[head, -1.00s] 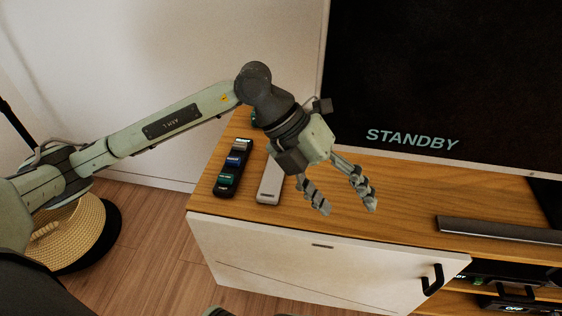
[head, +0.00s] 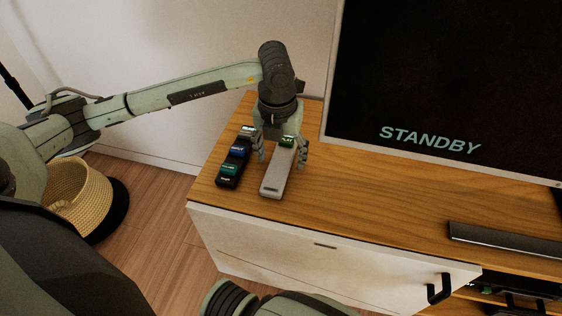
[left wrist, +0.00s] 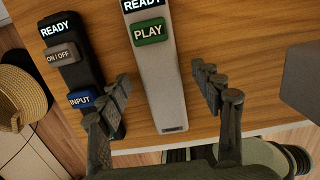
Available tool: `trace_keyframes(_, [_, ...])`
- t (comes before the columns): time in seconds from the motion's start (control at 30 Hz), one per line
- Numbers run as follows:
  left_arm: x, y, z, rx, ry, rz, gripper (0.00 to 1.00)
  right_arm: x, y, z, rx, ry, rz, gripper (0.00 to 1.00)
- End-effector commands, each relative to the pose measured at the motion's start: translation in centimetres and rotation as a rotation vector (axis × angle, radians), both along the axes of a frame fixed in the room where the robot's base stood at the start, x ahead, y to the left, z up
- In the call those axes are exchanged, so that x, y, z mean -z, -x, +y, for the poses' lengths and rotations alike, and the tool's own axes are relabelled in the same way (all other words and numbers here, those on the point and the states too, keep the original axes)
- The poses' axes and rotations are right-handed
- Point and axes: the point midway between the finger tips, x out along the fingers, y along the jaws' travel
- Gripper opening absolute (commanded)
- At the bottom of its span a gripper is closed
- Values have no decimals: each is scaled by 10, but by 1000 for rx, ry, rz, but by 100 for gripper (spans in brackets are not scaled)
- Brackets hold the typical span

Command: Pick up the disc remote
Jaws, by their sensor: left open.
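The pale grey remote (head: 275,178) with a green PLAY button and a READY label, which I take for the disc remote, lies flat on the wooden cabinet top. It also shows in the left wrist view (left wrist: 160,85). My left gripper (head: 281,162) is open and points down over it, one finger on each side. In the left wrist view the fingers (left wrist: 166,82) frame the grey remote; the left finger is near the black remote. I cannot tell how far the fingertips are above the wood. My right gripper is not in view.
A black remote (head: 231,166) with several coloured buttons lies close to the left of the grey one. A screen reading STANDBY (head: 430,140) stands at the back right, with a dark bar (head: 505,240) before it. The cabinet top (head: 370,200) between is clear. A woven basket (head: 80,195) is on the floor.

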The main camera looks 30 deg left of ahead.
Motion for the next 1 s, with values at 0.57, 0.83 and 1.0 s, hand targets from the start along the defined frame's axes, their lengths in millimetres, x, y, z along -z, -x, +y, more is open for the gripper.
trace_keyframes(0.57, [3,0,0,0,1,-1,27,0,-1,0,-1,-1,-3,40])
trace_keyframes(0.83, [3,-1,0,0,1,-1,8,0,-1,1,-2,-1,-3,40])
trace_keyframes(1.0, [1,-1,0,0,1,-2,8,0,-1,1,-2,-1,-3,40])
